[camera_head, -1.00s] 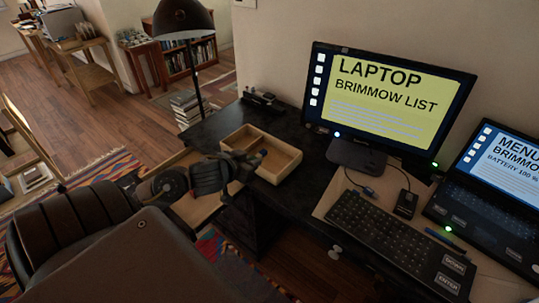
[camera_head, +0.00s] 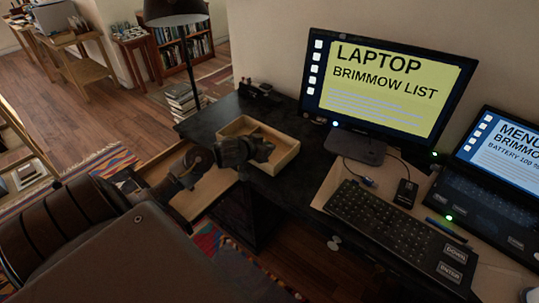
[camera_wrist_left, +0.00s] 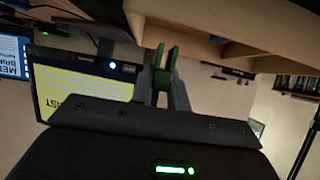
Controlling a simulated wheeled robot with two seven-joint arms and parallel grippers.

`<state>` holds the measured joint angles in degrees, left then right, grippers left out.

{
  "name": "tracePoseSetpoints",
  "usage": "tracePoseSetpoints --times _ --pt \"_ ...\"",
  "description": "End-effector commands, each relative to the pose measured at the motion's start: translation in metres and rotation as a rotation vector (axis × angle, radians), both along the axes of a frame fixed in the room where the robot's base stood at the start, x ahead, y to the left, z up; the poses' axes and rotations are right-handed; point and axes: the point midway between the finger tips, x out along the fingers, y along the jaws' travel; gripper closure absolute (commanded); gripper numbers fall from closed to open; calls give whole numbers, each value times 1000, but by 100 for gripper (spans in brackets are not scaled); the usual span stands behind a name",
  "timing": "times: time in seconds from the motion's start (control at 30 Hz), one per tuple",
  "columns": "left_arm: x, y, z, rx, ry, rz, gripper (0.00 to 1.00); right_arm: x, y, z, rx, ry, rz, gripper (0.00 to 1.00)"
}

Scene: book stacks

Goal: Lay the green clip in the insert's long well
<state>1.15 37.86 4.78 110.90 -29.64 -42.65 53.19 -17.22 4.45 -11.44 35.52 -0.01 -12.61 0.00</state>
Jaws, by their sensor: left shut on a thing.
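The insert (camera_head: 284,162) is a light wooden tray on the dark desk, left of the monitor. My left gripper (camera_head: 263,149) reaches over its near wall, and its dark fingers cover much of the inside. In the left wrist view the fingers (camera_wrist_left: 166,62) are shut on the green clip (camera_wrist_left: 161,79), a small dark green piece between them. The insert's pale wooden edge (camera_wrist_left: 205,45) shows close behind the fingertips there. The clip cannot be made out in the head view. How the wells are divided is mostly hidden by the gripper. My right gripper is not in view.
A monitor (camera_head: 385,90), a keyboard (camera_head: 398,232) and a laptop (camera_head: 490,215) fill the desk's right part. An open wooden drawer (camera_head: 207,196) lies below my left forearm. A small dark object (camera_head: 260,91) stands at the back. Bare desk surrounds the insert's left side.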

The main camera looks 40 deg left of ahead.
Motion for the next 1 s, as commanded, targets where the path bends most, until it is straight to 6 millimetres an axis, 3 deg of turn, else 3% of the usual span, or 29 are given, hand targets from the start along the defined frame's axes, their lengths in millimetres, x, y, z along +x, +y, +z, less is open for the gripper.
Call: tracePoseSetpoints --times 0.1,0.23,0.47,0.77,1.0 --pt "14 5 -18 -3 -2 1 100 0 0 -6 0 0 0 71" --pt "22 8 -27 -1 -2 0 100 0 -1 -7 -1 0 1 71" --pt "25 9 -31 -2 -2 1 100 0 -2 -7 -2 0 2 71" --pt "27 11 -65 0 0 1 100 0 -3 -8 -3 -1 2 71" --pt "28 10 -66 1 -2 1 100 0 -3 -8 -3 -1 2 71"
